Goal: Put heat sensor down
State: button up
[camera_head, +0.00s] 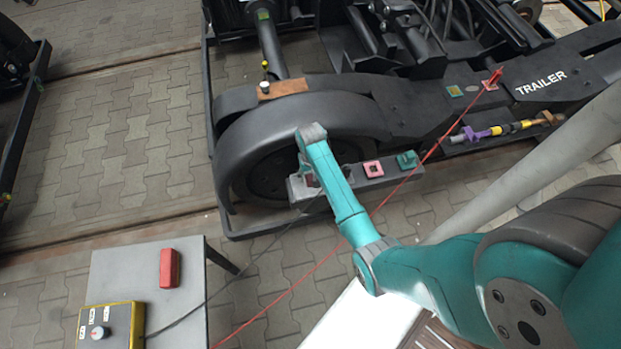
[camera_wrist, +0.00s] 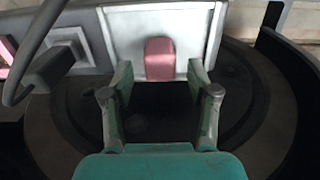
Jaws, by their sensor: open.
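My gripper (camera_wrist: 160,71) is open in the wrist view, with one finger on each side of a pinkish-red block (camera_wrist: 160,59). The block sits upright against a light grey plate (camera_wrist: 118,30), with a gap to both fingers. A dark grey piece with a cable (camera_wrist: 45,72) is left of the fingers. I cannot tell for sure which of these is the heat sensor. In the head view my forearm hides most of the gripper at the left end of a grey holder bar (camera_head: 378,182). The bar carries a pink square (camera_head: 373,169) and a teal square (camera_head: 406,160).
A dark wheel with its fender (camera_head: 300,113) stands behind the bar. A grey table (camera_head: 133,265) at lower left holds a red block (camera_head: 170,268) and a yellow control box (camera_head: 110,325) with a cable running toward the bar. A red line (camera_head: 330,255) crosses the view. Paved floor is open at left.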

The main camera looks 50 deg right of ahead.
aim_at(311, 177)
notch_tip(311, 177, up, 8)
jog(key=s+a+f+n+t+h, duration=0.3)
jog(key=s+a+t, duration=0.4)
jog(key=s+a, duration=0.75)
jog(key=s+a+r+n+t+y, duration=0.1)
jog(key=s+a+r+t, duration=0.1)
jog(key=s+r, duration=0.4)
jog(key=s+a+r+n+t+y, duration=0.1)
jog(key=s+r, duration=0.5)
jog(key=r, duration=0.6)
jog(key=s+a+r+n+t+y, duration=0.1)
jog(key=s+a+r+t, duration=0.3)
jog(key=r, duration=0.6)
jog(key=shift+s+n+t, duration=0.4)
jog(key=shift+s+t, duration=0.1)
jog(key=shift+s, duration=0.4)
